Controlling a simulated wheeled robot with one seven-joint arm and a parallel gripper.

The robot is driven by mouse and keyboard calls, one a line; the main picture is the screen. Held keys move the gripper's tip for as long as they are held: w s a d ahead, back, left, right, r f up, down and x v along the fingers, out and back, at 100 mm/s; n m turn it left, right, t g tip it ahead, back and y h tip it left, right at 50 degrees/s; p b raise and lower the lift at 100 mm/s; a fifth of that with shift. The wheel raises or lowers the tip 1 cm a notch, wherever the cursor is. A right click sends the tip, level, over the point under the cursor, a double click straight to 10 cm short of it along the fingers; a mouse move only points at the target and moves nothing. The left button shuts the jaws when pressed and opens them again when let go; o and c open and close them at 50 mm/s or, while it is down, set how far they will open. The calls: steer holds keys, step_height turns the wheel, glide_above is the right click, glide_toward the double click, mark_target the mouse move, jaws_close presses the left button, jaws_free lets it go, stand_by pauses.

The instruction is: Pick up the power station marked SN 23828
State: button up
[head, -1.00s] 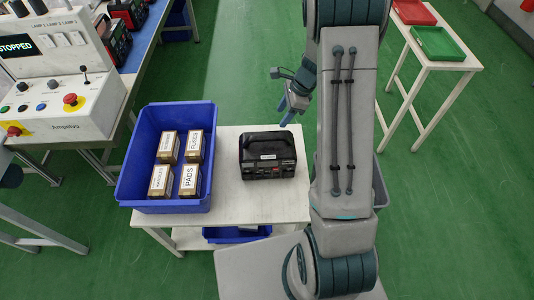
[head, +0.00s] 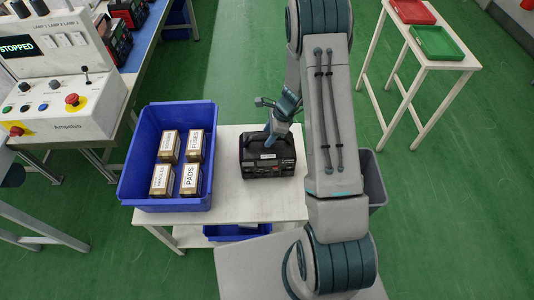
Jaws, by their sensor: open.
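A black power station (head: 269,166) with a top handle and a small white label stands upright on the white table (head: 232,203). The label's text is too small to read. My gripper (head: 270,143) is at the top of the power station, over its handle, with its jaws open. It hides part of the handle, and I cannot tell whether the fingers touch it.
A blue bin (head: 128,187) with several labelled boxes stands left of the power station. A control panel (head: 62,98) and a blue bench are at the left. A side table (head: 468,66) holds a red tray (head: 413,12) and a green tray (head: 437,42).

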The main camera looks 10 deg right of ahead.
steer(key=shift+x, duration=1)
steer(key=shift+f+b, duration=0.25)
steer(key=shift+b, duration=0.05)
jaws_close()
stand_by(0.9)
stand_by(0.3)
steer(key=shift+w+r, duration=0.15)
